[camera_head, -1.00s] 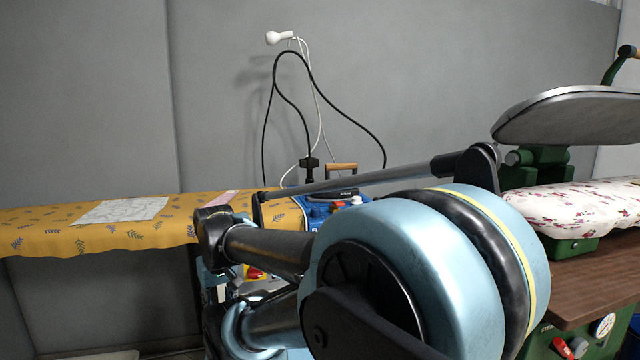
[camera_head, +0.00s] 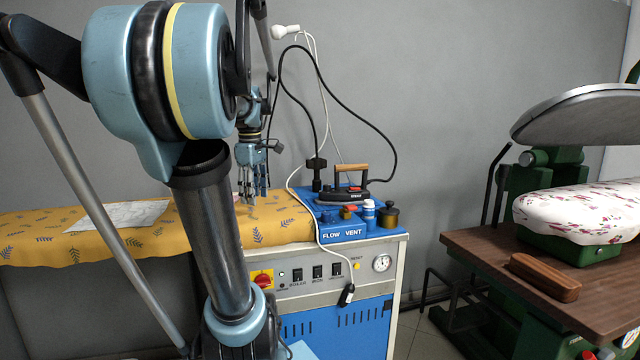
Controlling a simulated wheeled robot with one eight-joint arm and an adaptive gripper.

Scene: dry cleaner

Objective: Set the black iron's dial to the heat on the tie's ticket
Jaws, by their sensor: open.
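The black iron (camera_head: 342,196) with a wooden handle rests on the blue tray (camera_head: 340,235) at the right end of the ironing board. A small red part shows on its body, but I cannot make out a dial or its setting. My gripper (camera_head: 254,194) points down, open and empty, over the yellow cloth, left of the iron and apart from it. I cannot make out the tie or its ticket; my arm covers part of the board.
The yellow patterned board (camera_head: 277,222) carries a white sheet (camera_head: 118,214). A wooden block (camera_head: 544,277) lies on the brown table (camera_head: 475,250) below the green press (camera_head: 520,205).

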